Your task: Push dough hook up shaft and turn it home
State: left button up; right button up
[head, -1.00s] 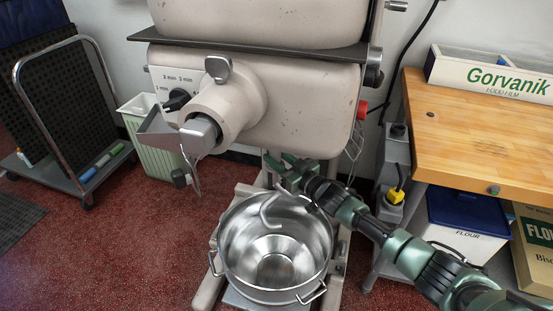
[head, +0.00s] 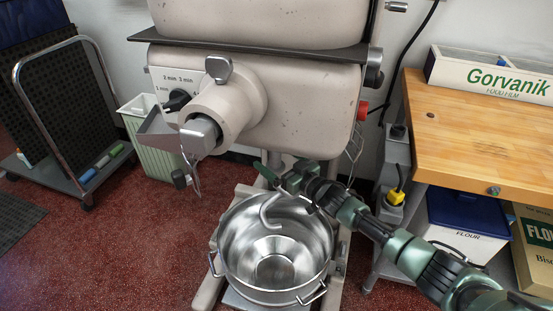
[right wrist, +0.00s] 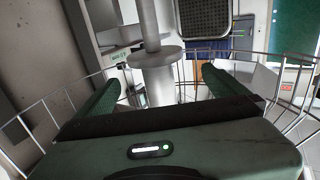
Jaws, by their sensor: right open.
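The dough hook (head: 268,212) is a pale metal curl hanging down into the steel bowl (head: 322,235) in the head view. My right gripper (head: 275,172) is beside its top, under the mixer head (head: 290,100). In the right wrist view my right gripper (right wrist: 160,88) is open. Its green fingers stand on either side of a grey metal cylinder (right wrist: 161,92), with a visible gap on both sides. Above it are a wide round collar (right wrist: 155,55) and a thinner upright shaft (right wrist: 150,25). How the hook joins the shaft is hidden. My left gripper is not in view.
A wire guard (right wrist: 289,84) curves around the gripper in the right wrist view. The wooden worktop (head: 480,140) and grey sockets (head: 394,150) are to the right. A green bin (head: 150,140) and a trolley (head: 75,175) stand left.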

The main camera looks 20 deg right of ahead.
jog(key=shift+r, duration=0.15)
jog(key=shift+p+v, duration=0.9)
jog(key=shift+v, duration=0.1)
jog(key=p+v, duration=0.3)
jog(key=v, duration=0.3)
dwell(0.4)
